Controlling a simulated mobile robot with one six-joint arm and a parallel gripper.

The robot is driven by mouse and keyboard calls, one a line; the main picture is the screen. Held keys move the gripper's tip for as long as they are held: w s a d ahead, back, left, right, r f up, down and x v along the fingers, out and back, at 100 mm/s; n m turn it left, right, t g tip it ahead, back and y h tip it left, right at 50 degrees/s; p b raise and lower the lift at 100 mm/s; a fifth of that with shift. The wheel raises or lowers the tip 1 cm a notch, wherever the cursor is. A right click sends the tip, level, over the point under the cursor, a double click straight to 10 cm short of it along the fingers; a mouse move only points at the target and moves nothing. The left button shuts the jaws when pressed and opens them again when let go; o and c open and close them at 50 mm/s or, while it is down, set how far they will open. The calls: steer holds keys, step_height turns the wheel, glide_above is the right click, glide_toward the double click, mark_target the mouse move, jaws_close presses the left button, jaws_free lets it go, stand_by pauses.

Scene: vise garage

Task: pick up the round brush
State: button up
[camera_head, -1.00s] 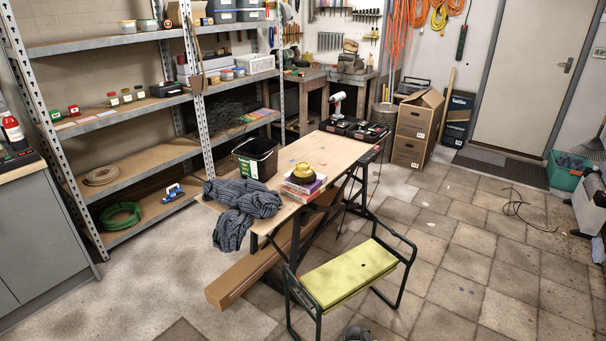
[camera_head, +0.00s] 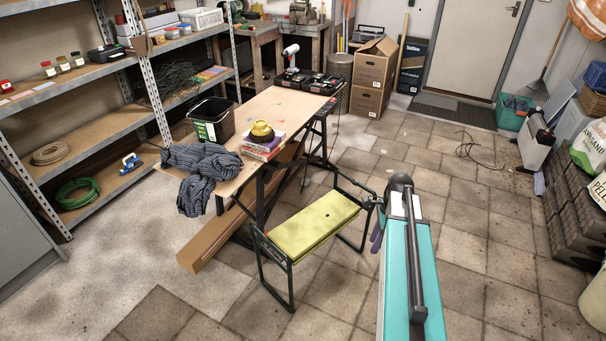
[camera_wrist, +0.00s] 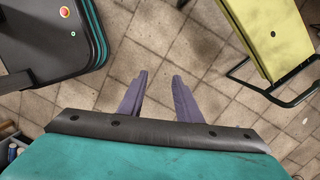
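I cannot make out a round brush in either view. My gripper (camera_wrist: 160,76) is open and empty above the tiled floor in the wrist view, with its two purple-grey fingers apart. In the head view my teal arm reaches in from the lower right, and the fingers show only in part beside its far end. A yellow round object (camera_head: 262,131), too small to identify for sure, sits on a stack of books (camera_head: 262,148) on the wooden workbench (camera_head: 270,105).
A green-yellow kneeler bench (camera_head: 315,222) stands in front of the workbench, left of my arm; it also shows in the wrist view (camera_wrist: 268,35). A grey striped cloth (camera_head: 200,165) and a black bucket (camera_head: 211,120) are on the workbench. Shelves stand left; tiled floor is open right.

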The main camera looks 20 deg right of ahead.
steer(key=s+d+r+m+t+p, duration=0.1)
steer(key=d+r+m, duration=0.5)
steer(key=d+r, duration=0.4)
steer(key=s+d+r+m+t+h+p, duration=0.1)
steer(key=s+d+r+m+t, duration=0.1)
steer(key=d+r+m, duration=0.4)
steer(key=d+r, duration=0.5)
steer(key=r, duration=0.5)
steer(key=shift+h, duration=0.3)
